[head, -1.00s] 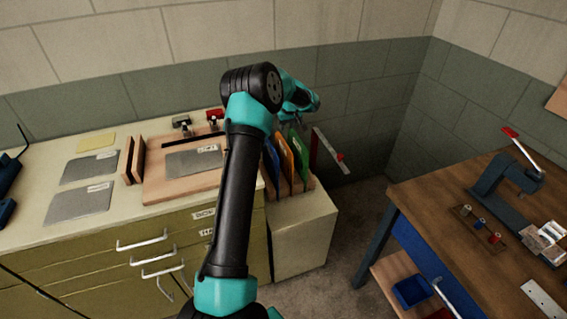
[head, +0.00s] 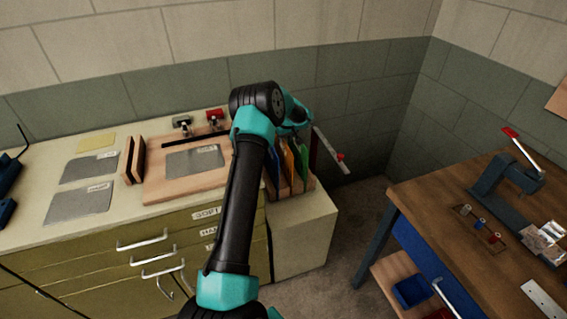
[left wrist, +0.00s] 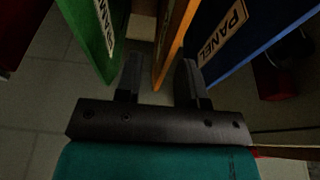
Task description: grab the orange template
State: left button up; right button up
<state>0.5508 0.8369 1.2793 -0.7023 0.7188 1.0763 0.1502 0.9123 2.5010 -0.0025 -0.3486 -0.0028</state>
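The orange template (head: 287,166) stands upright in a wooden rack between a blue template (head: 273,164) and a green template (head: 302,160). In the left wrist view the orange template (left wrist: 176,42) runs between the two dark fingers of my left gripper (left wrist: 158,72), with gaps showing on both sides. That gripper is open. The green template (left wrist: 92,40) and the blue template (left wrist: 240,35), both labelled, lie outside the fingers. In the head view my arm hides most of the gripper. My right gripper is not in view.
The rack (head: 309,185) sits at the right end of a workbench (head: 125,205). A red-tipped bar (head: 328,150) stands just right of the templates. A wooden board (head: 160,188) with a grey sheet lies left of my arm. A wooden table (head: 470,225) stands to the right.

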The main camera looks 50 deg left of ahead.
pick_arm(q)
jog(key=shift+s+x, duration=0.1)
jog(key=shift+x, duration=1)
jog(key=shift+s+x, duration=0.15)
jog(key=shift+x, duration=0.95)
grip_shut()
